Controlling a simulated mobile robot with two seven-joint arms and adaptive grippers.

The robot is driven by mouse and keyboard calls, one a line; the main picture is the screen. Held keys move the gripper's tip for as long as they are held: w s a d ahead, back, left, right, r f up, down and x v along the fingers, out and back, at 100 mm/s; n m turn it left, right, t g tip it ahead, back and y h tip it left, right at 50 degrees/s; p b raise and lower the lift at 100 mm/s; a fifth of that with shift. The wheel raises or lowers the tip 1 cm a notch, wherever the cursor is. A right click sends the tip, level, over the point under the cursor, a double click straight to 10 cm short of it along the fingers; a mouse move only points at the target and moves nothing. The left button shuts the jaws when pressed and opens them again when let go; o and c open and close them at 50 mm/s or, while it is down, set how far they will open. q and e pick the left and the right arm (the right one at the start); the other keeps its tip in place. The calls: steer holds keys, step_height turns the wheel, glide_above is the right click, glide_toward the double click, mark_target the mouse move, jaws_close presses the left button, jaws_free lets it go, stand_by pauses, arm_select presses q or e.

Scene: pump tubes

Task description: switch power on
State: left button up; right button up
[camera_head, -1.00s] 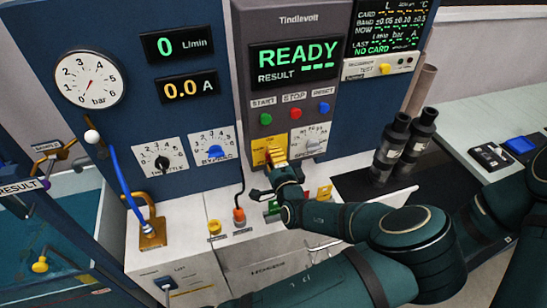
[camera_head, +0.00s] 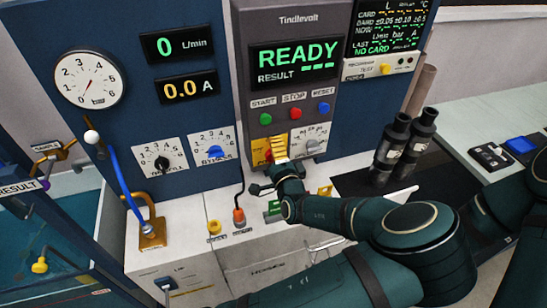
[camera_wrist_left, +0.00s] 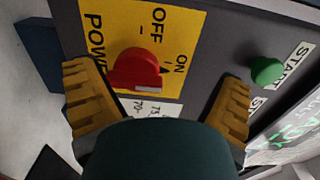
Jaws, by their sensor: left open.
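The red power knob (camera_wrist_left: 138,69) sits on a yellow plate (camera_wrist_left: 190,22) marked POWER, OFF and ON in the left wrist view. In the head view my left gripper (camera_head: 274,176) is in front of the yellow plate (camera_head: 259,151) and partly hides the knob. My right gripper does not show.
Green START (camera_head: 265,118), red STOP (camera_head: 295,113) and blue RESET (camera_head: 323,107) buttons sit just above the power plate. The screen (camera_head: 295,62) reads READY. Dark cylinders (camera_head: 390,145) stand to the right.

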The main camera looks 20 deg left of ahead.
mark_target(274, 132)
arm_select(q)
steer(key=r, duration=0.5)
steer(key=shift+w+d+r, duration=0.1)
steer(key=shift+w+r, duration=0.1)
steer(key=shift+r, duration=0.2)
steer(key=shift+s+d+r, duration=0.1)
steer(key=shift+s+r, duration=0.15)
steer(key=shift+r, duration=0.35)
steer(key=shift+s+r, duration=0.2)
steer(key=shift+r, duration=0.4)
steer(key=shift+w+a+f, duration=0.1)
steer(key=shift+w+a, duration=0.2)
steer(key=shift+w, duration=0.1)
steer(key=shift+s+d, duration=0.1)
steer(key=shift+s, duration=0.15)
steer(key=shift+w+f, duration=0.1)
